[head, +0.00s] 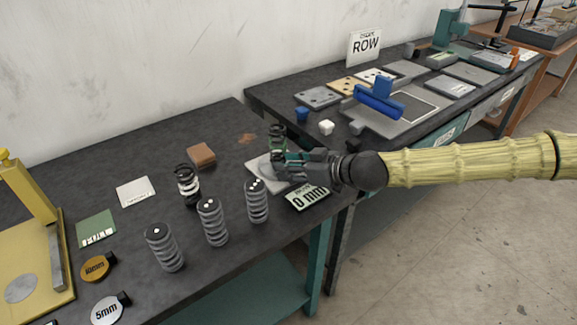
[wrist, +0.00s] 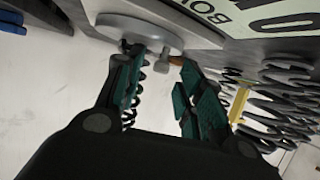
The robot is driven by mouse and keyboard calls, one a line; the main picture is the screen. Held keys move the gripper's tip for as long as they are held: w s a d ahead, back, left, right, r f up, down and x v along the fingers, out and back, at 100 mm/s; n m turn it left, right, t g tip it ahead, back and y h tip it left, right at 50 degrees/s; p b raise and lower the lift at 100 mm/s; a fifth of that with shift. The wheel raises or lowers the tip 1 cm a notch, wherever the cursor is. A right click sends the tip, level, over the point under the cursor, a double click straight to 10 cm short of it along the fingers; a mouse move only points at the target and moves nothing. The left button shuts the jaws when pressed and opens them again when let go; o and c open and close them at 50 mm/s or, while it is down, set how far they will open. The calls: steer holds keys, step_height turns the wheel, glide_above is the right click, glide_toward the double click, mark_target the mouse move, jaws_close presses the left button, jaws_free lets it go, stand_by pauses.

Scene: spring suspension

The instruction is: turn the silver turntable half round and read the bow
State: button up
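The silver turntable (head: 260,172) sits near the right end of the dark front bench, partly hidden by my gripper (head: 284,160). A dark spring (head: 277,135) stands at the turntable. In the wrist view, the turntable's disc (wrist: 140,32) shows at the top, with a small silver knob (wrist: 161,62) at its edge. My gripper (wrist: 162,65) has its teal fingers apart, one on each side of the knob; whether either touches it I cannot tell. A coil shows behind the left finger. The bow display (head: 308,197) reads 0 mm; it also shows partly in the wrist view (wrist: 235,10).
Three grey springs with white dots (head: 212,221) stand along the bench front. A black-and-white spring (head: 187,185) and a brown block (head: 201,155) stand behind them. Labelled discs (head: 97,267) and a yellow press (head: 30,235) are at left. A second bench (head: 270,97) adjoins behind.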

steer(key=shift+w+a, duration=0.1)
jaws_close()
steer(key=shift+a+m+t+h+b, duration=0.3)
steer(key=shift+m+t+h+b, duration=0.1)
steer(key=shift+m+t+b, duration=0.1)
stand_by(0.5)
steer(key=shift+s+a+m+t+h, duration=0.3)
steer(key=shift+a+m+t+h, duration=0.2)
steer(key=shift+m+t+h, duration=0.15)
steer(key=shift+a+r+m+t+h, duration=0.1)
steer(key=shift+a+m+t+h, duration=0.45)
steer(key=shift+m+h, duration=0.35)
steer(key=shift+a+m+t+h, duration=0.3)
steer(key=shift+m+t+h, duration=0.4)
steer(key=shift+m, duration=0.25)
steer(key=shift+w+h, duration=0.1)
steer(key=shift+h, duration=0.15)
